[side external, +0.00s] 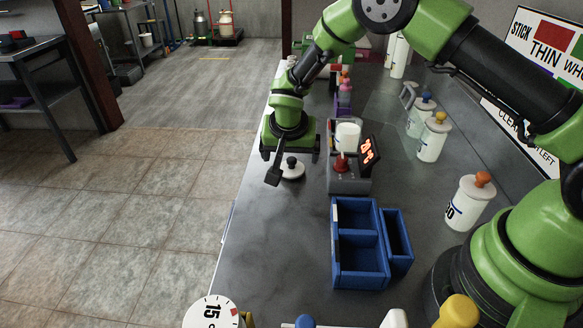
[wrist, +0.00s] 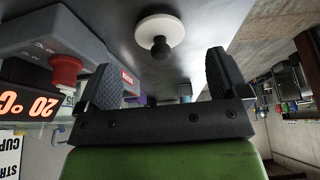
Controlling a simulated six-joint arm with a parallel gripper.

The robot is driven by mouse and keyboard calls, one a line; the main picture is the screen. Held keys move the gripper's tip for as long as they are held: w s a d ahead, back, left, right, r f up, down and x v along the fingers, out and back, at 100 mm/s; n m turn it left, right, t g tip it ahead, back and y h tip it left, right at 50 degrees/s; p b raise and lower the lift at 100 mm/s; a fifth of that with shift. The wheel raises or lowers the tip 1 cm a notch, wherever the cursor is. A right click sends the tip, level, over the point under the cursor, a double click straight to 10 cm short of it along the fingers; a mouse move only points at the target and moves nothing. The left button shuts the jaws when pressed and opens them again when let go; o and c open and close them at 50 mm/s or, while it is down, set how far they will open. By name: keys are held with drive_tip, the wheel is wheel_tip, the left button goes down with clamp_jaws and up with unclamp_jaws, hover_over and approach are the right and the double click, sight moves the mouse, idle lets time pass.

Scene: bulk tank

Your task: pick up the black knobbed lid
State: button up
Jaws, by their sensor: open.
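The lid (side external: 292,171) is a white disc with a black knob, lying flat with its knob up on the grey bench near the left edge. It also shows in the wrist view (wrist: 148,24), at the top middle, beyond the fingertips and between their lines. My gripper (side external: 294,160) is open and empty, pointing down over the lid. In the wrist view its two dark fingers (wrist: 160,75) are spread wide, with the knob lined up between them and not touched. The side external view does not show the exact height gap.
A grey device with a red knob (side external: 341,162) and a lit display (side external: 369,152) stands close right of the lid. A blue divided bin (side external: 359,281) sits nearer the camera. White knobbed containers (side external: 433,139) stand further right. The bench ends just left of the lid.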

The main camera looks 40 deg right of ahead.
sight(291, 160)
drive_tip(key=shift+x, duration=2.8)
drive_tip(key=shift+w+d+r, duration=0.15)
drive_tip(key=shift+r, duration=0.05)
drive_tip(key=c, duration=1)
